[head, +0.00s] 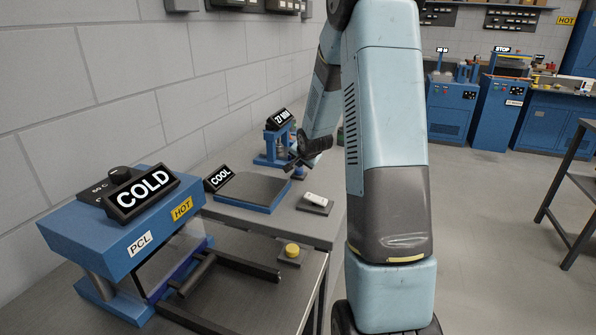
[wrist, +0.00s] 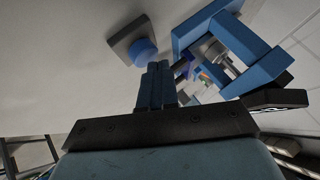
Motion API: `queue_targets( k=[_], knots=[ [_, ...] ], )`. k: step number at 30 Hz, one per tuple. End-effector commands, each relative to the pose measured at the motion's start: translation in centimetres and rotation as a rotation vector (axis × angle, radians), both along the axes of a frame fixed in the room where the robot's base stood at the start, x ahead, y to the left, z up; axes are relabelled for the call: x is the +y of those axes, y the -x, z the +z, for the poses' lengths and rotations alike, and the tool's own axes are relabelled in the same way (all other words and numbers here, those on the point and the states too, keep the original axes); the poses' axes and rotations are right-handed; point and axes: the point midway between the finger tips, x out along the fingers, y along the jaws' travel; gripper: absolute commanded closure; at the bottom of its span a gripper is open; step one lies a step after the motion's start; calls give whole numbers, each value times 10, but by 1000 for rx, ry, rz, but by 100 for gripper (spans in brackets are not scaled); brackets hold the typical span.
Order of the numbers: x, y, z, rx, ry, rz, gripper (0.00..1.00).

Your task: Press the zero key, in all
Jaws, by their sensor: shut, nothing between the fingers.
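A round blue button (wrist: 143,52) on a square grey base (wrist: 122,41) is in the wrist view; it looks like the zero key, but I see no label. I cannot pick it out in the head view. My gripper (wrist: 156,68) is shut and empty, its fingertips overlapping the button's lower right edge; I cannot tell whether they touch it. In the head view my gripper (head: 291,165) is low over the bench beside the blue gauge stand (head: 268,159). The gauge's tilted black display (head: 279,118) seems to read 27 MM.
A blue press (head: 120,225) with a COLD display stands front left, a yellow button (head: 291,250) near it. A flat plate (head: 254,189) with a COOL display (head: 219,178) and a small grey block with a white piece (head: 316,200) lie near my gripper. The wall is close on the left.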

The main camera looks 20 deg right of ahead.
Motion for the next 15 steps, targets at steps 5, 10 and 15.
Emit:
queue_targets(
  k=[5,10,15],
  knots=[
    [0,0,-2,1,-1,1,100],
    [0,0,-4,1,-1,1,100],
    [0,0,-5,1,-1,1,100]
  ],
)
